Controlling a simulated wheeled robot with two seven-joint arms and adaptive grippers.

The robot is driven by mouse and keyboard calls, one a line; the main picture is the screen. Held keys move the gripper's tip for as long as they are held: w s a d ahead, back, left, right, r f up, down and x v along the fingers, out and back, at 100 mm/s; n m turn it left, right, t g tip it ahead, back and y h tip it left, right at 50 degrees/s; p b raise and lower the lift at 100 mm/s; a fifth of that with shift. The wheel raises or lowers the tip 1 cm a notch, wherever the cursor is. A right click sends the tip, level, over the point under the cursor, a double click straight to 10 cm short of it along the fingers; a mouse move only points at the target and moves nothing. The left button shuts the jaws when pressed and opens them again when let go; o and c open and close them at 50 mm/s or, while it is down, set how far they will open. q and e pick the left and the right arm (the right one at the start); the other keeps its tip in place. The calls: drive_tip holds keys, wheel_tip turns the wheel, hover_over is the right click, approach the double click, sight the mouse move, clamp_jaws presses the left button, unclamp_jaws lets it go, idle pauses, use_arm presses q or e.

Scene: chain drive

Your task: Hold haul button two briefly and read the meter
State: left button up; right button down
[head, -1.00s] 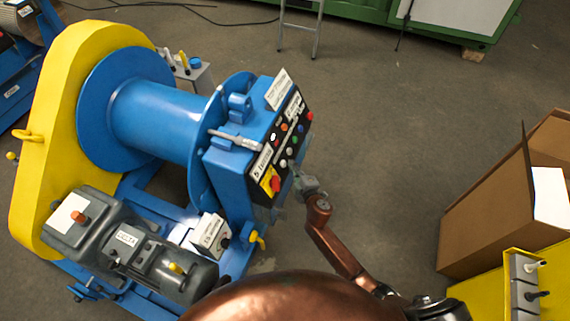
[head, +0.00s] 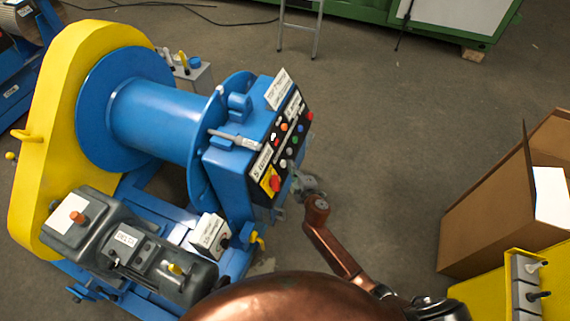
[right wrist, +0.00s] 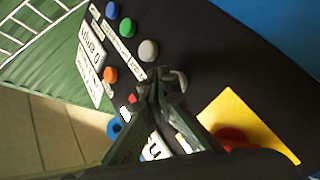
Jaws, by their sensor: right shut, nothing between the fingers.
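The black control panel (head: 268,178) is on the blue end housing of the winch. It carries two rows of coloured buttons, with blue (right wrist: 112,10), green (right wrist: 128,27), grey (right wrist: 148,50) and orange (right wrist: 110,74) ones in the right wrist view. My right gripper (right wrist: 160,85) is shut and empty. Its tips are in front of the panel, near a pale button (right wrist: 181,80) that they partly hide; I cannot tell whether they touch it. In the head view the gripper (head: 298,183) is at the panel's lower right edge. Button numbers and any meter reading are too small to read.
A red rotary switch on a yellow plate (right wrist: 268,130) is close beside the fingers. The blue drum (head: 160,120) and grey motor (head: 125,245) are to the left. A cardboard box (head: 490,205) stands at the right. The floor between box and winch is clear.

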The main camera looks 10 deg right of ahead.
use_arm(q)
drive_tip(key=shift+s+f+b, duration=0.1)
drive_tip(key=shift+f+b, duration=0.25)
use_arm(e)
drive_tip(key=shift+w+a+f, duration=0.2)
drive_tip(key=shift+w+a, duration=0.05)
drive_tip(key=shift+a, duration=0.15)
use_arm(q)
drive_tip(key=shift+r, duration=0.1)
idle(3.5)
drive_tip(key=shift+w+r+p, duration=0.2)
drive_tip(key=shift+r+p, duration=0.3)
drive_tip(key=shift+p, duration=0.1)
use_arm(e)
drive_tip(key=shift+s+d+r, duration=0.4)
drive_tip(key=shift+s+d, duration=0.05)
drive_tip(key=shift+d, duration=0.25)
drive_tip(key=shift+d, duration=0.1)
use_arm(q)
drive_tip(key=r+p, duration=0.1)
drive_tip(key=w+r+p, duration=0.1)
drive_tip(key=r+p, duration=0.1)
use_arm(e)
drive_tip(key=s+d+r, duration=0.2)
drive_tip(key=d, duration=0.1)
drive_tip(key=shift+s+d+r, duration=0.1)
drive_tip(key=shift+s+d, duration=0.15)
drive_tip(key=shift+d, duration=0.05)
